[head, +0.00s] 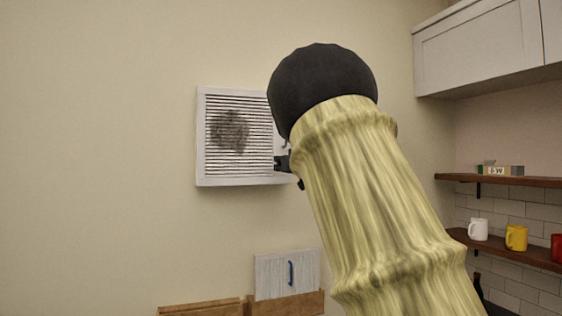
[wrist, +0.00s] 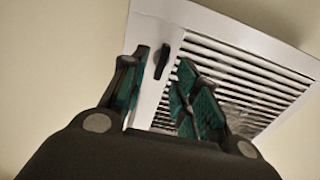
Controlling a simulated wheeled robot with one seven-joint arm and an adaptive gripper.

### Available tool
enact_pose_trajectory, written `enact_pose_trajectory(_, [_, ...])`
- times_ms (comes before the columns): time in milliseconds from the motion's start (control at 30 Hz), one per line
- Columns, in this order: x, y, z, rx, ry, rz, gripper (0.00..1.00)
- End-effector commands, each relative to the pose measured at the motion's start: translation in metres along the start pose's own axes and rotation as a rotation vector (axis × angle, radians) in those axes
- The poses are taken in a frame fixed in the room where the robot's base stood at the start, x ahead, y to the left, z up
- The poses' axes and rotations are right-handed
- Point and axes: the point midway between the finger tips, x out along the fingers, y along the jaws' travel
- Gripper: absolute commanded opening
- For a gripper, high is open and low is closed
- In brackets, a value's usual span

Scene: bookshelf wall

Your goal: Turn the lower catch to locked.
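A white vent panel (head: 201,135) with dark slats and a grey smudge is on the wall; its frame also fills the upper right of the wrist view (wrist: 190,22). A small black catch (wrist: 162,62) sits on the frame's side strip, standing lengthwise along it with a slight tilt. My gripper (wrist: 161,74) is open, one finger on each side of the catch in the picture; I see no contact. In the head view my gripper is at the panel's lower right edge, mostly hidden by my arm. The other catch cannot be made out.
A white cabinet (head: 480,50) hangs at the upper right. Below it are wooden shelves (head: 500,179) with a white mug (head: 478,229) and a yellow mug (head: 516,238). The wall left of the vent is clear.

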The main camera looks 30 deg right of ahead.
Motion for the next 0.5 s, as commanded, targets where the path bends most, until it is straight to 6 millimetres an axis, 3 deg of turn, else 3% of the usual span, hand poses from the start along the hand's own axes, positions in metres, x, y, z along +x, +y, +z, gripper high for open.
enact_pose_trajectory(200, [0.021, 0.000, -0.001, 0.000, -0.001, 0.000, 0.30])
enact_pose_trajectory(500, [0.031, 0.000, 0.000, 0.000, 0.000, 0.000, 0.30])
